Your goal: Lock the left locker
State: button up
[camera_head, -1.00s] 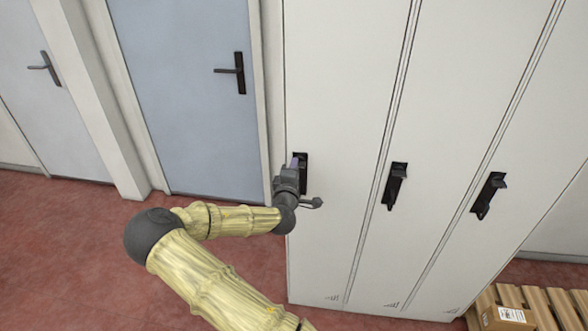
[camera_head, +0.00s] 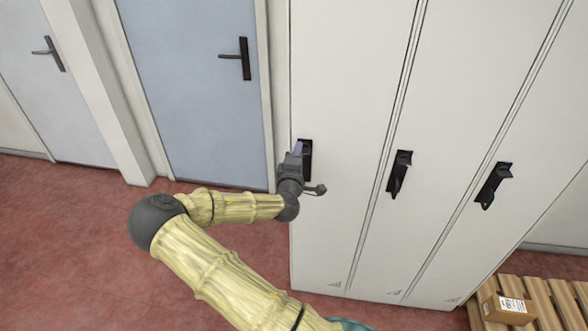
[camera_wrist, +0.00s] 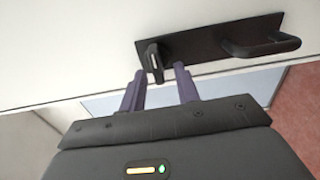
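The left locker (camera_head: 345,90) is a tall off-white door with a black lock plate (camera_head: 306,160), and it looks closed. In the wrist view the black plate (camera_wrist: 205,42) carries a small turn-knob (camera_wrist: 152,58) at its left end and a looped handle (camera_wrist: 262,46) at its right. My gripper (camera_head: 298,150) is at the plate and partly hides it in the head view. In the wrist view my gripper (camera_wrist: 160,70) has its two purple fingers apart, one on each side of the knob's near end. I cannot tell whether either finger touches it.
Two more lockers with black handles, the middle one (camera_head: 398,174) and the right one (camera_head: 493,186), stand to the right. A blue door (camera_head: 190,90) is to the left. A pallet with a carton (camera_head: 508,308) lies at lower right. The red floor (camera_head: 70,240) at left is clear.

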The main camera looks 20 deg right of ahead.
jog(key=p+v, duration=0.7)
jog(key=v, duration=1)
jog(key=shift+a, duration=0.1)
jog(key=shift+s+f, duration=0.1)
dwell(0.3)
